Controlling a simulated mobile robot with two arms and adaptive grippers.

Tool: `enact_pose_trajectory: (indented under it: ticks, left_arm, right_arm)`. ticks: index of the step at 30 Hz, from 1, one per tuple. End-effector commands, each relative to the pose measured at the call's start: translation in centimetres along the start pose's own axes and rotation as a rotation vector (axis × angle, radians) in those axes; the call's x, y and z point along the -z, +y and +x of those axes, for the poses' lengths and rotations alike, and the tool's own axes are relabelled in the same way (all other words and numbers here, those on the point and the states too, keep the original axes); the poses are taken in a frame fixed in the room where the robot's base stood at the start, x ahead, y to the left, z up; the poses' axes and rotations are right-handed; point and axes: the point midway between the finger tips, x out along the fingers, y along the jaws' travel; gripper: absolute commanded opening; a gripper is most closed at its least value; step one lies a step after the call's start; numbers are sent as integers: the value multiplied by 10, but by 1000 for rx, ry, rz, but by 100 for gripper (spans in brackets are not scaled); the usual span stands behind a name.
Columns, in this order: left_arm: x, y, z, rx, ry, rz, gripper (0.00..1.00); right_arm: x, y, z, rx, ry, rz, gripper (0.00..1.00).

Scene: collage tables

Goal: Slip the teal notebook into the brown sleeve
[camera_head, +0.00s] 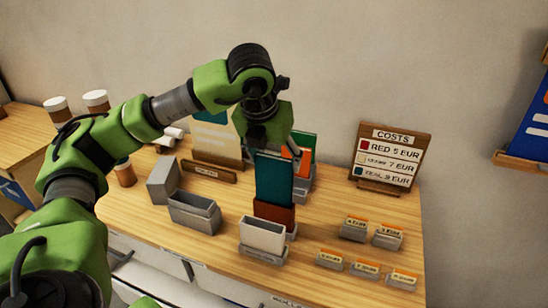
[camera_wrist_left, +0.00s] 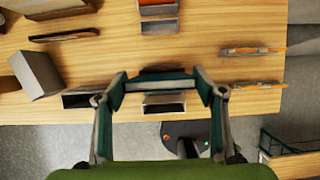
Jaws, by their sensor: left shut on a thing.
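The teal notebook (camera_head: 275,180) is upright in my left gripper (camera_head: 272,142), which is shut on its top edge. In the left wrist view the notebook (camera_wrist_left: 160,86) spans between the two fingers. The brown sleeve (camera_head: 273,212) stands upright in a grey holder directly below the notebook. The notebook's lower edge meets the sleeve's top in the head view; I cannot tell how far it is inside. A dark brown strip of the sleeve (camera_wrist_left: 162,68) shows beside the notebook in the wrist view. My right gripper is not in view.
A cream sleeve (camera_head: 262,234) stands just in front of the brown one. Grey bins (camera_head: 194,214) lie to the left, and card holders (camera_head: 355,229) to the right. A costs sign (camera_head: 390,152) and other upright notebooks (camera_head: 303,150) stand behind.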

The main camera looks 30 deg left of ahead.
Motion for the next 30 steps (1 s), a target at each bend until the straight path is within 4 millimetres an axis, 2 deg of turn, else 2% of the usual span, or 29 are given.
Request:
enact_pose_trajectory:
  ticks: [30]
  left_arm:
    - [17,0,40,0,0,1,28]
  right_arm:
    - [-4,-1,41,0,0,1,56]
